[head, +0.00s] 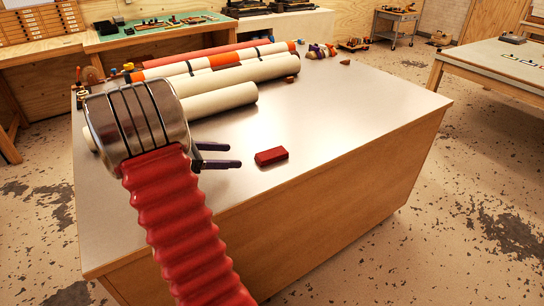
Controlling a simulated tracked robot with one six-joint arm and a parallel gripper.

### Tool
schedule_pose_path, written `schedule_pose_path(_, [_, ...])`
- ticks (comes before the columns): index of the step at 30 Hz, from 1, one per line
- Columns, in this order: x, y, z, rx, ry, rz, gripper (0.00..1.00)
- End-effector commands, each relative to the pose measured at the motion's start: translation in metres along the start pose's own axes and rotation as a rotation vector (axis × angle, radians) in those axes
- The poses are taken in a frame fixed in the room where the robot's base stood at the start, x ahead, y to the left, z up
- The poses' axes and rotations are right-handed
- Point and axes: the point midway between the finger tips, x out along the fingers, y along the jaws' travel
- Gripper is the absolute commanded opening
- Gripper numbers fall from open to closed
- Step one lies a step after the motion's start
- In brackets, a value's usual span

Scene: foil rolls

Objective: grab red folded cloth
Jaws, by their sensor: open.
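The red folded cloth (271,156) is a small, flat, dark red block lying on the bare metal tabletop (330,110), close to the table's front edge. My gripper (240,155) shows two dark purple fingers pointing right, spread apart with nothing between them. It is left of the cloth, with a gap between the fingertips and the cloth in the picture. The gripper's height above the table is hard to judge. My wrist and red ribbed arm cover the tabletop to the left.
Several long rolls, cream (225,101), orange-banded and red, lie across the table behind my gripper. Small items (320,50) sit at the far edge, and a brown piece (345,62) lies at the far right. The tabletop right of the cloth is clear.

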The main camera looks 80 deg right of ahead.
Motion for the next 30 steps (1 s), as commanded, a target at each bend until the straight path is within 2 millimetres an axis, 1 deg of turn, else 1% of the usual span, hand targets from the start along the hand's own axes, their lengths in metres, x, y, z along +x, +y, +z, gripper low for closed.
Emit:
schedule_pose_path(5, [0.015,-0.001,0.000,0.000,-0.001,-0.002,0.66])
schedule_pose_path(15, [0.066,0.000,0.000,0.001,0.000,-0.003,0.66])
schedule_pose_path(18, [0.078,0.000,0.000,0.001,0.001,-0.003,0.66])
schedule_pose_path(22, [0.085,0.000,0.000,0.000,0.000,-0.001,0.66])
schedule_pose_path(30, [0.086,0.000,0.000,0.001,0.000,-0.001,0.66])
